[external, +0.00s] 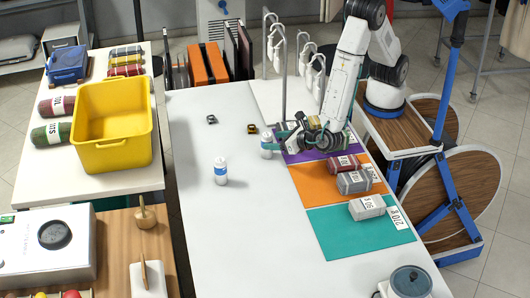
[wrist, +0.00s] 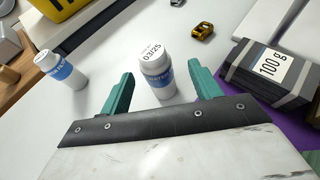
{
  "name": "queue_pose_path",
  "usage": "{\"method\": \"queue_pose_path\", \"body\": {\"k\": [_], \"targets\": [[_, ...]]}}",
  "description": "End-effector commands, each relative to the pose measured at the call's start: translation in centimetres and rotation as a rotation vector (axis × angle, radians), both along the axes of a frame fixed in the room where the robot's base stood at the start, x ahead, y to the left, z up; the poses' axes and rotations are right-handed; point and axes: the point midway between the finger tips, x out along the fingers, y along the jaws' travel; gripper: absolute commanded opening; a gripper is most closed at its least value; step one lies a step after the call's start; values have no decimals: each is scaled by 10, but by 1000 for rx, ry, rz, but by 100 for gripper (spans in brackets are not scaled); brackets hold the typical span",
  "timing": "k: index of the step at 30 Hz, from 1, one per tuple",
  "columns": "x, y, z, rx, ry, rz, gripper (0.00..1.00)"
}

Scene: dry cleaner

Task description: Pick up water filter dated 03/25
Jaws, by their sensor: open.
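The water filter dated 03/25 (wrist: 157,75) is a white bottle with a blue band, standing upright on the white table. In the wrist view it is just ahead of and between my green fingertips, and 03/25 reads on its top. In the external view this filter (external: 266,146) stands beside my gripper (external: 290,140), which is partly hidden by my arm. In the wrist view my gripper (wrist: 160,88) is open, with nothing held. A second similar filter (wrist: 61,70) stands to the left; it also shows in the external view (external: 220,171). Its date is not legible.
A grey block marked 100 g (wrist: 266,74) lies right of my gripper. Purple, orange (external: 320,187) and teal (external: 345,238) mats carry blocks. A yellow tub (external: 112,160) is left.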

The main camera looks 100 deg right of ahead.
Motion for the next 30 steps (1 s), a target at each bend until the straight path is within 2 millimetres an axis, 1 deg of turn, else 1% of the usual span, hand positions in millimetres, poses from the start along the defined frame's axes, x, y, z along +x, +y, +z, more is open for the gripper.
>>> {"method": "queue_pose_path", "body": {"k": [1, 5, 10, 14, 21, 22, 23, 24, 27, 30], "targets": [[4, -5, -3, -1, 1, -3, 63], [11, -9, -7, -1, 1, -1, 63], [27, -22, -20, -1, 2, -3, 63], [39, -33, -27, 0, 2, -3, 63], [42, -34, -28, 0, 1, 0, 63], [42, -34, -28, 0, 1, 0, 58], [42, -34, -28, 0, 1, 0, 49], [41, -34, -27, 0, 1, 0, 38], [41, -34, -27, 0, 1, 0, 12], [41, -34, -27, 0, 1, 0, 12]]}}
